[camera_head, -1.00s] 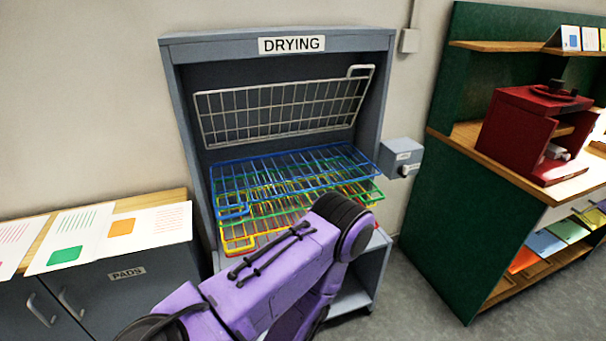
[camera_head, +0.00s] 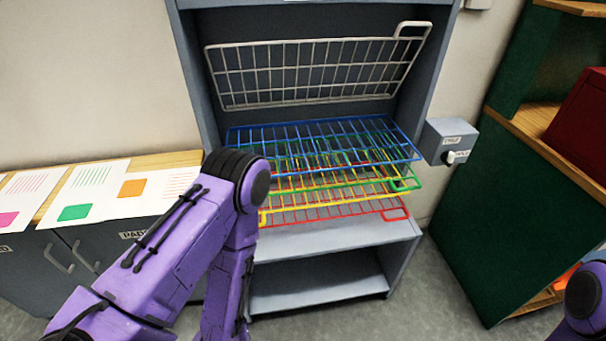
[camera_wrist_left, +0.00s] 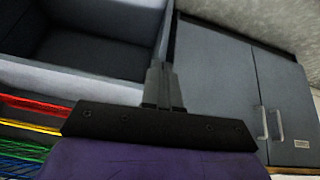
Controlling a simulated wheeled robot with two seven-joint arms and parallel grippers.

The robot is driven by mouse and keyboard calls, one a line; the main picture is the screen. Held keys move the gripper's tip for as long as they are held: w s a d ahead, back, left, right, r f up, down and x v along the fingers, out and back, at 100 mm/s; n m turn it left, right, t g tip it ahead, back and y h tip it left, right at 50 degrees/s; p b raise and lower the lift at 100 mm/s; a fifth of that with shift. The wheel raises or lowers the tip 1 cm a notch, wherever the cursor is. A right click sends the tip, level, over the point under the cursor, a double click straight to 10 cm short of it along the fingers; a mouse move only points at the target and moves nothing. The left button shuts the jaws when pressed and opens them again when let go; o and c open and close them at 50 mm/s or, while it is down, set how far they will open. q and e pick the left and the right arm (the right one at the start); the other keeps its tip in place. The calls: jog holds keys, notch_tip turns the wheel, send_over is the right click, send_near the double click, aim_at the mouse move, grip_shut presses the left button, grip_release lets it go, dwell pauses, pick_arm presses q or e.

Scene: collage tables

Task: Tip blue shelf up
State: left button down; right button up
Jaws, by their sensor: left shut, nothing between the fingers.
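The blue shelf (camera_head: 325,145) is a wire rack lying roughly flat in the grey drying cabinet, the top one of the lowered racks. Above it, a white wire rack (camera_head: 315,75) stands tipped up against the cabinet back. My left arm covers the blue shelf's left front corner in the head view. My left gripper (camera_wrist_left: 163,88) is shut and empty in the left wrist view, near the cabinet's lower part. In that view, an edge of the blue shelf (camera_wrist_left: 18,174) shows at the lower left, apart from the fingers. My right gripper is out of view.
Green (camera_head: 405,184), yellow (camera_head: 263,217) and red (camera_head: 395,214) racks lie below the blue one. A small grey box (camera_head: 448,138) juts from the cabinet's right side. A dark cupboard with paper sheets (camera_head: 95,190) stands left, a green unit (camera_head: 510,200) right.

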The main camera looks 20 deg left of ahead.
pick_arm(q)
jog(key=w+d+f+n+t+b, duration=0.1)
jog(key=w+d+n+t+b, duration=0.3)
jog(key=w, duration=0.5)
jog(key=w+d+f+n+t+b, duration=0.1)
jog(key=w+n+t+b, duration=0.25)
jog(key=w+b, duration=0.4)
jog(key=w+d+f+n+t+b, duration=0.1)
jog(key=w+d+n+t+b, duration=0.25)
jog(key=w, duration=0.65)
jog(key=w+d+r+n+t+y+b, duration=0.35)
jog(key=r+n+y+b, duration=0.2)
jog(key=n, duration=0.55)
jog(key=w+d+r+n+t+y+b, duration=0.25)
jog(key=w+r+n+y+b, duration=0.35)
jog(key=n, duration=0.6)
jog(key=w+a+r, duration=0.2)
jog(key=r, duration=0.4)
jog(key=w+a+r+n+p, duration=0.1)
jog(key=w+a+r, duration=0.2)
jog(key=r, duration=0.3)
jog(key=shift+w+r, duration=0.15)
jog(key=shift+r, duration=0.15)
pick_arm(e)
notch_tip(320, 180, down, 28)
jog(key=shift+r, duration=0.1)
